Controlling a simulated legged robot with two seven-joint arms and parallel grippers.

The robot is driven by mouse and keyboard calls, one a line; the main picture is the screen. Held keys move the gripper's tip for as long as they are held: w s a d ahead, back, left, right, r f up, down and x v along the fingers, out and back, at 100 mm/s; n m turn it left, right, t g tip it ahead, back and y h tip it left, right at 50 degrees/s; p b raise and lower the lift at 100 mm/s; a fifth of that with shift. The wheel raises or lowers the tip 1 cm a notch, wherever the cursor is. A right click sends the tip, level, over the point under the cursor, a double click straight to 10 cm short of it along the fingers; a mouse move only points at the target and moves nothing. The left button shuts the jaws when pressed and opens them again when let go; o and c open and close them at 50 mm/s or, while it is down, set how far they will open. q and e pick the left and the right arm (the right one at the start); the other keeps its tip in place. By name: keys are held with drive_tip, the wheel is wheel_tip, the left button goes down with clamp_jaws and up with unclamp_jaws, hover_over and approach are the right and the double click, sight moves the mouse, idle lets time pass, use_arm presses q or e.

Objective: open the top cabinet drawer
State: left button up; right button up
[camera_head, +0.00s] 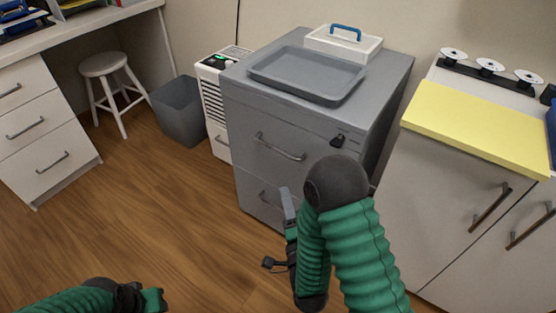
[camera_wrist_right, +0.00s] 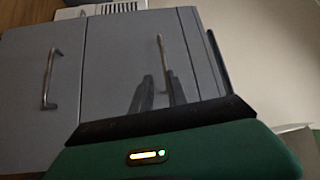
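The grey cabinet (camera_head: 270,110) stands ahead with two drawers. The top drawer's bar handle (camera_head: 280,147) is in the head view; the drawer front looks flush. My right gripper (camera_head: 286,205) is in front of the cabinet, lower than that handle in the head view. In the turned right wrist view, its two fingers (camera_wrist_right: 160,78) are apart, with the top handle (camera_wrist_right: 163,55) just beyond their tips; contact is unclear. The lower handle (camera_wrist_right: 48,80) is at left. My left gripper (camera_head: 150,299) is at the bottom left, its fingers unclear.
A white cupboard (camera_head: 450,200) is close on the right.

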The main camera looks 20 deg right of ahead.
sight(275, 148)
drive_tip(key=w, duration=0.5)
drive_tip(key=w+d+r+b, duration=0.1)
drive_tip(key=w, duration=0.4)
drive_tip(key=w+d+r+b, duration=0.1)
drive_tip(key=w, duration=0.5)
drive_tip(key=shift+d+r, duration=0.15)
drive_tip(key=shift+r, duration=0.05)
drive_tip(key=shift+w+r, duration=0.1)
drive_tip(key=shift+w, duration=0.1)
drive_tip(key=shift+c, duration=0.3)
clamp_jaws()
drive_tip(key=shift+s, duration=0.1)
